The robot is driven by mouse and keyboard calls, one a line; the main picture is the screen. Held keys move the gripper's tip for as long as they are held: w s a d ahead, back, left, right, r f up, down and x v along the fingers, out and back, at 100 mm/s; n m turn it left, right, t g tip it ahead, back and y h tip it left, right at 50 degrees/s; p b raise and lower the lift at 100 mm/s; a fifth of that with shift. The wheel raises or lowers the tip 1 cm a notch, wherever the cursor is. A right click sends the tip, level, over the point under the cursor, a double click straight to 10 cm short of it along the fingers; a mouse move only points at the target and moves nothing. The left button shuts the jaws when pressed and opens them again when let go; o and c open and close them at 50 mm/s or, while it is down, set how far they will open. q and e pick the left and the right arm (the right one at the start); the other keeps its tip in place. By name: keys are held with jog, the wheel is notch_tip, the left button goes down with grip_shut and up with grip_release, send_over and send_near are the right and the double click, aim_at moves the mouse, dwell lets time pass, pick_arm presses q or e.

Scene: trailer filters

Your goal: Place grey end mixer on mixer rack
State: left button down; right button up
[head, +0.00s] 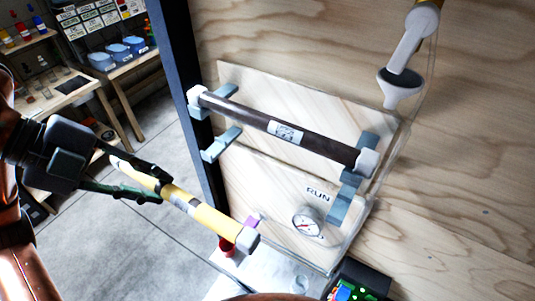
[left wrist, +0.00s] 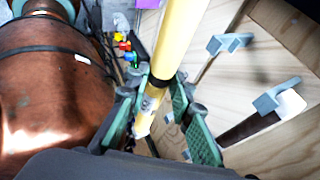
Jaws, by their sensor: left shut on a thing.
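A yellow tube-shaped mixer (head: 205,212) has a grey end cap at its lower right and a pale end at its upper left. My left gripper (head: 163,187) is shut around its upper-left part and holds it in the air, tilted, left of the panel. In the left wrist view the yellow tube (left wrist: 180,35) runs between the green fingers. The mixer rack is a wooden panel with blue-grey brackets. A dark mixer (head: 250,117) with pale ends lies across the upper pair. The lower left bracket (head: 220,143) and lower right bracket (head: 341,206) are empty. My right gripper is not in view.
A round gauge (head: 308,221) sits low on the panel beside a "RUN" label. A dark post (head: 188,90) stands at the panel's left. A white fitting (head: 401,85) hangs at upper right. Shelves and benches are far left.

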pick_arm(q)
jog(key=shift+w+d+r, duration=0.1)
jog(key=shift+w+d, duration=0.6)
jog(key=shift+w, duration=0.15)
jog(key=w+d+p, duration=0.1)
jog(key=d, duration=0.7)
jog(key=w+d+f+p, duration=0.1)
jog(key=w+d, duration=0.1)
jog(key=d, duration=0.5)
jog(key=shift+w+d+f, duration=0.25)
jog(key=shift+d, duration=0.15)
jog(key=c, duration=2)
grip_release()
jog(key=shift+d, duration=0.2)
jog(key=shift+o, duration=1.4)
jog(key=shift+a, duration=0.15)
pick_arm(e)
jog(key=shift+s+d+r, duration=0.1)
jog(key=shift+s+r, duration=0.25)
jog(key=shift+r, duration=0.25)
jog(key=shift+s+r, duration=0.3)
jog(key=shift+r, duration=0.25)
